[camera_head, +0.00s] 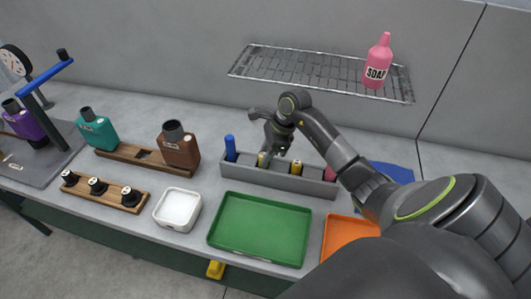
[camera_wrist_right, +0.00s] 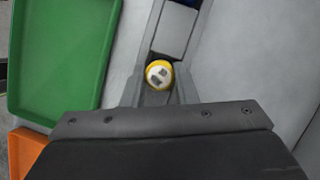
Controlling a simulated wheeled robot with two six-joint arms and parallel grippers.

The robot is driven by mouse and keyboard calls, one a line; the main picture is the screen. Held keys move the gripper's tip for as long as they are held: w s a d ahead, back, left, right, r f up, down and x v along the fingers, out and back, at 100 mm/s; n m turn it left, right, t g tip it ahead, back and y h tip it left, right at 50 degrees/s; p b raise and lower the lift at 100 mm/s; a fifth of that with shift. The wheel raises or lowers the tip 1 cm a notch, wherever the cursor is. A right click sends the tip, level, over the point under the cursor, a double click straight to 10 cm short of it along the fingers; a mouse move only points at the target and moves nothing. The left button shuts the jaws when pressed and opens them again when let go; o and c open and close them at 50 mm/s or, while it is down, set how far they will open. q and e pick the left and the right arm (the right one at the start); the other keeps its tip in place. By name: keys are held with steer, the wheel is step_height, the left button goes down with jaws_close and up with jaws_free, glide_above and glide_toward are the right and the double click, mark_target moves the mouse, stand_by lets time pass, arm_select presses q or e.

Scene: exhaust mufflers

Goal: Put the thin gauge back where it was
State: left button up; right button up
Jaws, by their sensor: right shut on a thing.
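My right gripper (camera_head: 268,152) is over the long grey rack (camera_head: 310,186), left of its middle. It is shut on a yellow-ended gauge (camera_head: 262,159), whose round end with a pale face also shows in the right wrist view (camera_wrist_right: 159,74). The gauge's lower part is hidden, so I cannot tell how deep it sits in the rack. A blue gauge (camera_head: 230,148) stands at the rack's left end. Another yellow gauge (camera_head: 296,168) stands to the right of the gripper, and a pink-red one (camera_head: 330,173) is near the right end, partly behind my arm. My left gripper is not in view.
A green tray (camera_head: 260,229) and an orange tray (camera_head: 348,230) lie in front of the rack. A white dish (camera_head: 178,209) and a wooden block with black knobs (camera_head: 104,191) are to the left. A wire shelf (camera_head: 320,72) with a pink soap bottle (camera_head: 377,62) is on the wall behind.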

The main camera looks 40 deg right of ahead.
steer(key=shift+f, duration=0.1)
steer(key=o, duration=0.9)
steer(key=shift+d+r, duration=0.1)
steer(key=shift+r, duration=0.2)
steer(key=b+v, duration=0.4)
steer(key=v, duration=0.7)
steer(key=shift+s+d+r, duration=0.1)
steer(key=shift+r, duration=0.2)
steer(key=shift+r, duration=0.1)
